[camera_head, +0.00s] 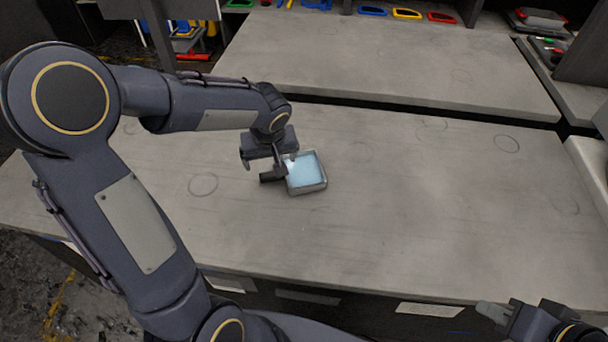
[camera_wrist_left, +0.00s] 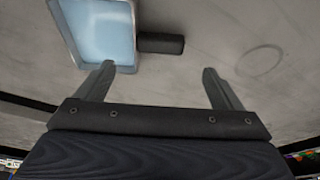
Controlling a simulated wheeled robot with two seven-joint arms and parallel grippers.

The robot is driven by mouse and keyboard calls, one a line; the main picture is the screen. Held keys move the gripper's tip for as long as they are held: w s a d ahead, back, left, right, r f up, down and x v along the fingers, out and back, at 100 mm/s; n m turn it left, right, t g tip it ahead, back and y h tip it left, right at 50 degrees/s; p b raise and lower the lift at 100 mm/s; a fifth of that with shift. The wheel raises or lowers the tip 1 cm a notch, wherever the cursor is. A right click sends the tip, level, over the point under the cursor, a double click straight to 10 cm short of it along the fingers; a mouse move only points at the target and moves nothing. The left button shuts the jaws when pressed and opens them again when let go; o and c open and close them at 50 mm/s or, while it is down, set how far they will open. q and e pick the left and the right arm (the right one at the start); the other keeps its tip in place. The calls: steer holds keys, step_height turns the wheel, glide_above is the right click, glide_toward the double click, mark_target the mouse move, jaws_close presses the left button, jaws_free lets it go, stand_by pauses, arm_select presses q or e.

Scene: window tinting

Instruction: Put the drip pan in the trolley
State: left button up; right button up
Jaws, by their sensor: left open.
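The drip pan (camera_head: 309,190) is a small square metal pan with a light blue inside and a short black handle (camera_head: 270,177) on its left side. It lies on the grey worktop. My left gripper (camera_head: 268,166) is open just above the handle. In the left wrist view the handle (camera_wrist_left: 160,43) lies ahead of the gap between the fingertips (camera_wrist_left: 158,69), apart from them. The pan's rim (camera_wrist_left: 68,35) shows beyond the left finger. My right gripper (camera_head: 496,314) is partly in view at the bottom right, away from the pan; its jaws are unclear. I cannot identify the trolley.
The worktop (camera_head: 420,215) is clear right of the pan. A dark gap separates it from another bare grey top (camera_head: 400,60) behind. Coloured tools (camera_head: 405,13) line the back. A pale object (camera_head: 590,165) shows at the right edge.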

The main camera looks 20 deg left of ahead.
mark_target(272, 172)
arm_select(q)
steer(key=x, duration=0.4)
steer(key=shift+s+d+f, duration=0.25)
steer(key=shift+d+f, duration=0.05)
steer(key=shift+f, duration=0.2)
steer(key=shift+w+a+f, duration=0.15)
steer(key=shift+w+f, duration=0.05)
steer(key=shift+f, duration=0.25)
steer(key=c, duration=1.3)
steer(key=shift+r, duration=0.15)
steer(key=shift+r, duration=0.3)
step_height(272, 172, up, 2)
steer(key=shift+r+p, duration=0.1)
steer(key=shift+p, duration=0.2)
steer(key=s+r, duration=0.3)
steer(key=s, duration=0.1)
steer(key=s+a+r, duration=0.1)
steer(key=s+r, duration=0.2)
steer(key=s, duration=0.2)
steer(key=s+r, duration=0.4)
steer(key=s, duration=0.1)
steer(key=shift+a+b, duration=0.3)
steer(key=shift+a, duration=0.1)
